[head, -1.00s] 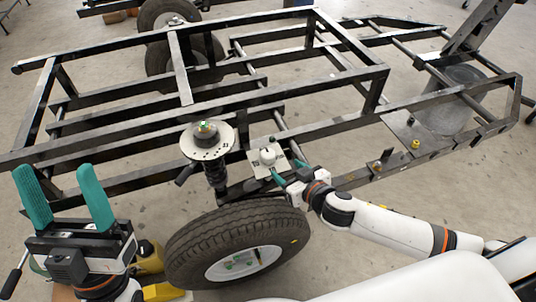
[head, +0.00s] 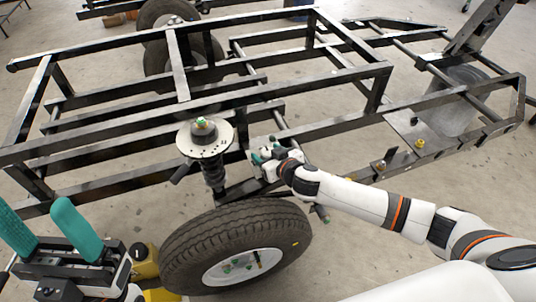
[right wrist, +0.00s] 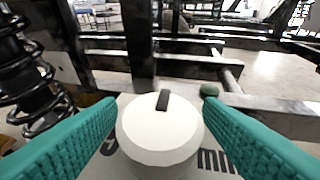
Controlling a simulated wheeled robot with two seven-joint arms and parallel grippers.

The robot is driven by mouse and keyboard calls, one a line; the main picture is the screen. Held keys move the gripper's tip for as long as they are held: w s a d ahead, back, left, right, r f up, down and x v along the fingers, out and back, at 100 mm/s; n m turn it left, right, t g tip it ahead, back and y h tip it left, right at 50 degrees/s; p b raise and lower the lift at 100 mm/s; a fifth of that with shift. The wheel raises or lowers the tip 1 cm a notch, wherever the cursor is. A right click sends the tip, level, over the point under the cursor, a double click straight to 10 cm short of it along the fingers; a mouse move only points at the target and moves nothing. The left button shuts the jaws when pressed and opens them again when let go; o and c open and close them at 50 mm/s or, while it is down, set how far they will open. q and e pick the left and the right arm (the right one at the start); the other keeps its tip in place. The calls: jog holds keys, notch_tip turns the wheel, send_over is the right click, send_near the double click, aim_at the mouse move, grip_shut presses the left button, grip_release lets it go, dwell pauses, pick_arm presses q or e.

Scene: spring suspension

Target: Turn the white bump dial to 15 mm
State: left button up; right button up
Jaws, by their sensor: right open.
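The white bump dial (right wrist: 158,138) is a round knob with a black mark on top, seen close up in the right wrist view. It stands on a pale plate with printed letters "mm" (right wrist: 216,160). My right gripper (right wrist: 160,108) is open, with one teal finger on each side of the dial; a small gap seems to show, but contact is hard to tell. In the head view my right gripper (head: 264,157) covers most of the dial and its plate. My left gripper (head: 34,212) is open and empty at the lower left.
A spring strut with a round top plate (head: 204,138) stands just left of the dial. A tire (head: 235,232) lies below it, near my right forearm. Black frame bars (head: 330,125) run behind and to the right.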

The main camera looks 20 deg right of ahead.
jog(key=shift+c, duration=0.3)
jog(key=c, duration=0.9)
